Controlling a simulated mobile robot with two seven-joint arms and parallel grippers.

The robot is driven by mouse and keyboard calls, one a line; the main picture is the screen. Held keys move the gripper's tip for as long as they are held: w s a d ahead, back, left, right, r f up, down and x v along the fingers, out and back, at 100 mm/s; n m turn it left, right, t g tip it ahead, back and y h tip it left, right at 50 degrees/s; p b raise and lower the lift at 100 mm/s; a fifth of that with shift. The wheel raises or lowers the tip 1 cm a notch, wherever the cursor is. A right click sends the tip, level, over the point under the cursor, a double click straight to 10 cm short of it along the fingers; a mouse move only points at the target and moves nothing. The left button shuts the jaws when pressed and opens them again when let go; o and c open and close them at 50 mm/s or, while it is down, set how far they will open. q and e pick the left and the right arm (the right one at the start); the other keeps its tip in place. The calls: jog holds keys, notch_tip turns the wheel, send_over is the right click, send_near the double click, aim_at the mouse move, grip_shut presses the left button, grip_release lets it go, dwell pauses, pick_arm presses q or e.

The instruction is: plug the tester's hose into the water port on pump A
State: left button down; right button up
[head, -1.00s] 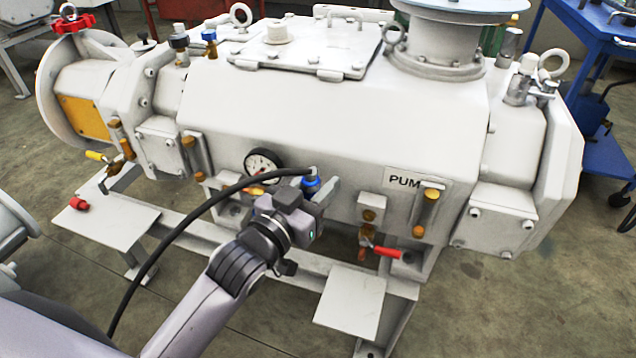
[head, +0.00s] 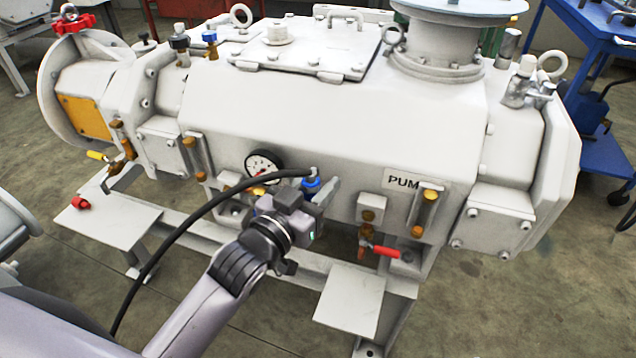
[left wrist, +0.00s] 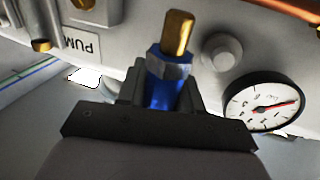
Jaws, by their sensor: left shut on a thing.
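Pump A (head: 340,120) is the large white machine across the head view. My left gripper (head: 318,192) is shut on the blue hose connector (head: 311,186), close in front of the pump's front face. The black hose (head: 215,205) arcs from the connector to the lower left. In the left wrist view the blue connector (left wrist: 163,92) stands between the fingers, its brass tip (left wrist: 178,33) bare. A round grey boss (left wrist: 221,51) lies beside the tip, apart from it. I cannot tell which fitting is the water port.
A dial gauge (head: 263,167) sits left of the gripper, and also shows in the left wrist view (left wrist: 262,104). A red-handled valve (head: 385,251) is at the lower right. The frame's plates (head: 350,300) jut out below. A blue cart (head: 605,155) stands at right.

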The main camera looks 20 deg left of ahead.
jog(key=shift+r, duration=0.3)
pick_arm(q)
jog(key=shift+f+b, duration=0.55)
jog(key=shift+f, duration=1)
pick_arm(e)
jog(key=shift+f, duration=0.7)
pick_arm(q)
jog(key=c, duration=0.7)
grip_release()
jog(key=shift+o, duration=0.2)
jog(key=p+v, duration=0.1)
jog(key=v, duration=0.6)
pick_arm(e)
jog(key=shift+s+d+f+m+h, duration=0.3)
jog(key=shift+s+d+f, duration=0.1)
jog(key=shift+d+f, duration=0.35)
pick_arm(q)
jog(key=shift+s, duration=0.1)
